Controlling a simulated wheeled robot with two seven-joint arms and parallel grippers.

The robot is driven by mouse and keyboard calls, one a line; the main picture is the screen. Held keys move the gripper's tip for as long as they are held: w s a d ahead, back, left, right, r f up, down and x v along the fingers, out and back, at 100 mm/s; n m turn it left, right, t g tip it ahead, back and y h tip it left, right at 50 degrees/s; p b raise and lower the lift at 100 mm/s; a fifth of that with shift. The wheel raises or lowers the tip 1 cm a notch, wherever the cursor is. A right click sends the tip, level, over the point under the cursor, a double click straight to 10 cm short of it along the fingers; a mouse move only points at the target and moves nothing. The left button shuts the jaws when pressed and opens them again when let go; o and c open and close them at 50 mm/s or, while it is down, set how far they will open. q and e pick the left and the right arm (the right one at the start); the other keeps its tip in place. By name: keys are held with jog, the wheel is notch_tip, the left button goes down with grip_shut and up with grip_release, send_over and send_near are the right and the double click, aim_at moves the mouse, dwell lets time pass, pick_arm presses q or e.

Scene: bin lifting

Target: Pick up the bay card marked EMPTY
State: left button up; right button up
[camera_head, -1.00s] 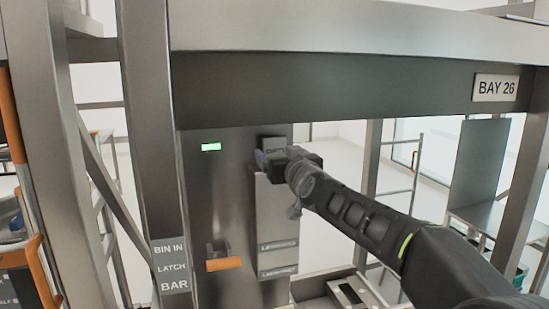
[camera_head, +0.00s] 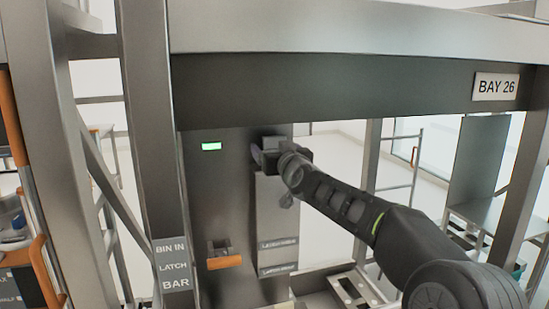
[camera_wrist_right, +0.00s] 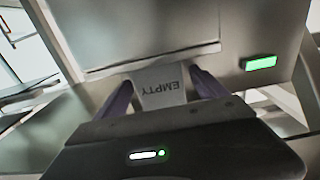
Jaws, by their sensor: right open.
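The bay card marked EMPTY (camera_wrist_right: 165,85) is a pale card with dark lettering, upside down in the right wrist view. It sits at the edge of a grey panel, between the two purple-grey fingers of my right gripper (camera_wrist_right: 160,88). The fingers are open, one on each side of the card, with a gap visible at least on its right. In the head view my right gripper (camera_head: 264,157) is against the upper part of the metal post, and the card is mostly hidden behind it. My left gripper is not in view.
A green light (camera_head: 211,146) is left of my gripper on the post (camera_head: 225,195). Below are a light grey panel (camera_head: 278,215) and an orange-handled latch (camera_head: 224,262). A crossbeam with the BAY 26 sign (camera_head: 496,87) runs above my arm.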

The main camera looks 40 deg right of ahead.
jog(key=shift+c, duration=0.2)
jog(key=c, duration=1.5)
jog(key=shift+o, duration=0.2)
jog(key=shift+r, duration=0.2)
jog(key=shift+r+p, duration=0.6)
notch_tip(320, 180, up, 2)
jog(key=shift+r+p, duration=0.1)
jog(key=shift+p, duration=0.7)
jog(key=b+v, duration=0.5)
jog(key=v, duration=1.3)
